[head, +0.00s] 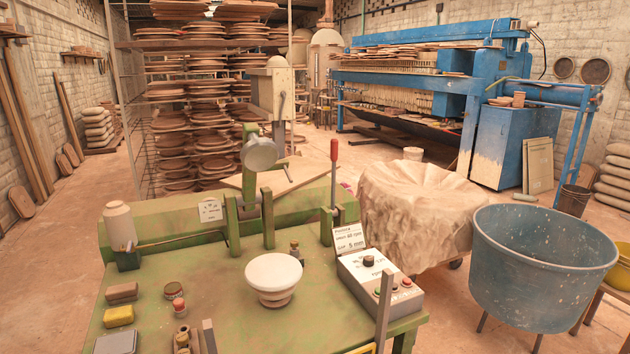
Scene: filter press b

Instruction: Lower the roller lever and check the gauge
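A roller lever (333,165) with a red grip stands nearly upright at the back of a green machine bench. Its lower end sits between green brackets. To its left, a round grey roller head (259,154) hangs on a green arm, raised above the bench. A small white plate with markings (210,211), possibly the gauge, is mounted left of the arm; its reading is too small to tell. A white round mould (273,272) rests on a stand at the bench's middle. Neither of my grippers can be made out.
A control box (375,280) with a sign stands on the bench's right. A sponge (119,316), small jars and blocks lie at the left. A blue tub (540,265) stands at right.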

